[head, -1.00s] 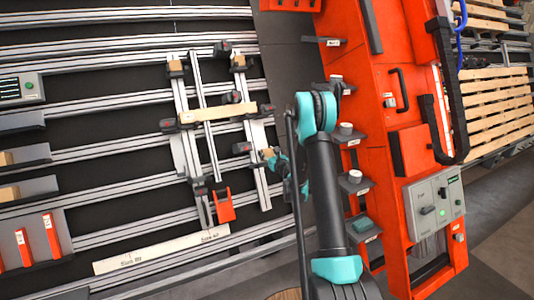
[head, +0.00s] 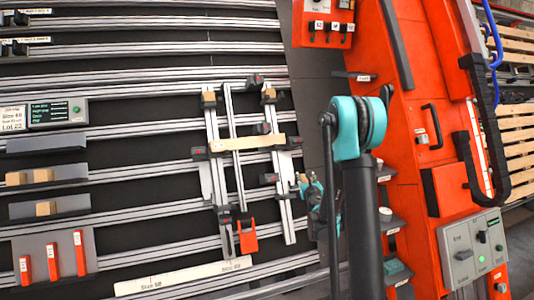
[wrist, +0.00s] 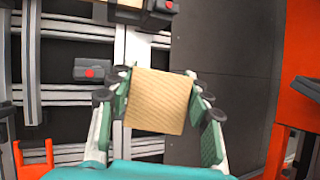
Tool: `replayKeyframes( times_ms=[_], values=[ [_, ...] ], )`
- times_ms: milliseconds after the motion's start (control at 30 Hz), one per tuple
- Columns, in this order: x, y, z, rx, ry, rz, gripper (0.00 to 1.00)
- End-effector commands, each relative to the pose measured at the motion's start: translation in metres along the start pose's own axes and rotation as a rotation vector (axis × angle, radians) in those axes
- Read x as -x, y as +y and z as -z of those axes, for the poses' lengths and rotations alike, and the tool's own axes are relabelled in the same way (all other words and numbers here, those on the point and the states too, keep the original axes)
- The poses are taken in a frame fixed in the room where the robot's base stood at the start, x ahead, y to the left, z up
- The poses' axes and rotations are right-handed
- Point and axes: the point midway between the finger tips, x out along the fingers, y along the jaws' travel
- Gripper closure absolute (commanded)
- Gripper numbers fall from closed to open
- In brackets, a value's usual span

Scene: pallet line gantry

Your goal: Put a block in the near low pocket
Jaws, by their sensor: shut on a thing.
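My gripper (wrist: 160,100) is shut on a tan wooden block (wrist: 158,101), held between its teal fingers in the wrist view. In the head view my gripper (head: 310,190) is just right of the right upright rail (head: 283,190) of the frame. Dark pockets with red knobs sit along this frame; one pocket (wrist: 92,70) shows left of the held block in the wrist view, apart from it. Wooden blocks sit at the frame's upper left (head: 208,99) and upper right (head: 269,94). I cannot tell which pocket is the near low one.
A wooden board (head: 247,143) spans the frame. An orange bracket (head: 247,238) hangs low on it. Spare blocks (head: 43,175) lie on grey shelves at left. The orange machine cabinet (head: 430,150) with small ledges stands close at right. Dark open floor panel (wrist: 230,70) lies beside the gripper.

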Motion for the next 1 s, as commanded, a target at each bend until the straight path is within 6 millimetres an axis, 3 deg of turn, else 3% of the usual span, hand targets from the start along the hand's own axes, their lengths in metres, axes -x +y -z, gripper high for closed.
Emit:
replayKeyframes(
  times_ms=[167,500,700,1000],
  values=[
    [-0.015,0.004,0.009,0.0,0.0,-0.032,0.81],
    [-0.081,0.028,0.064,0.0,0.001,-0.223,0.81],
    [-0.097,0.035,0.084,0.0,0.001,-0.292,0.81],
    [-0.108,0.04,0.093,0.0,0.001,-0.309,0.81]
  ],
)
